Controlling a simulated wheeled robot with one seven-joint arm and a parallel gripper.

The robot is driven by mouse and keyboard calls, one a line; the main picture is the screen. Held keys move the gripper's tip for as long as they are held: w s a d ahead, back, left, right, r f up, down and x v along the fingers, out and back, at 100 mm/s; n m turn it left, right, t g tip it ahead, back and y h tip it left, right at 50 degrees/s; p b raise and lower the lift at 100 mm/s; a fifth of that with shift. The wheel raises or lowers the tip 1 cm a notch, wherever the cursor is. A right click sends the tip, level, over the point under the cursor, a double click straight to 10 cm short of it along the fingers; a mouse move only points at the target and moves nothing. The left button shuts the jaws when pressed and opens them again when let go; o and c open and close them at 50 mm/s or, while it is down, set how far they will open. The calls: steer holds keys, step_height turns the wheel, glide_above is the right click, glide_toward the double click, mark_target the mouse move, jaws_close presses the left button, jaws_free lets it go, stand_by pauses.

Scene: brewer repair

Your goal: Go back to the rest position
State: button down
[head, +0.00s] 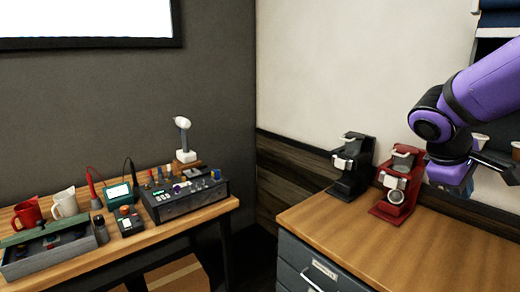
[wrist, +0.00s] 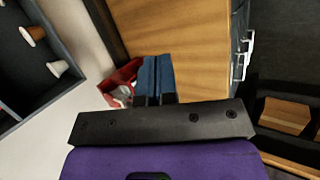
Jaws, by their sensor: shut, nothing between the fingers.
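My gripper (head: 450,174) is at the right of the head view, above and to the right of the red brewer (head: 400,185). In the wrist view its two blue fingers (wrist: 156,64) lie side by side, shut, with nothing between them. The red brewer also shows in the wrist view (wrist: 122,76), just left of the fingers and partly hidden by them and the gripper body. I cannot tell from these views how far the fingers are from it.
A black brewer (head: 352,165) stands left of the red one on the wooden cabinet top (head: 330,222). The front of that top is clear. A shelf with cups (wrist: 40,60) is on the wall. A workbench at left holds a toolbox (head: 50,255), mugs and instruments.

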steer(key=s+a+r+m+t+y, duration=0.2)
steer(key=s+a+y, duration=0.1)
steer(key=s+a, duration=0.2)
steer(key=s+a+r+m+t+y, duration=0.2)
steer(key=s+a+m+y, duration=0.1)
steer(key=s, duration=0.4)
steer(key=shift+s+a+r+t+y, duration=0.15)
steer(key=shift+a+r+t+y, duration=0.25)
steer(key=shift+a, duration=0.75)
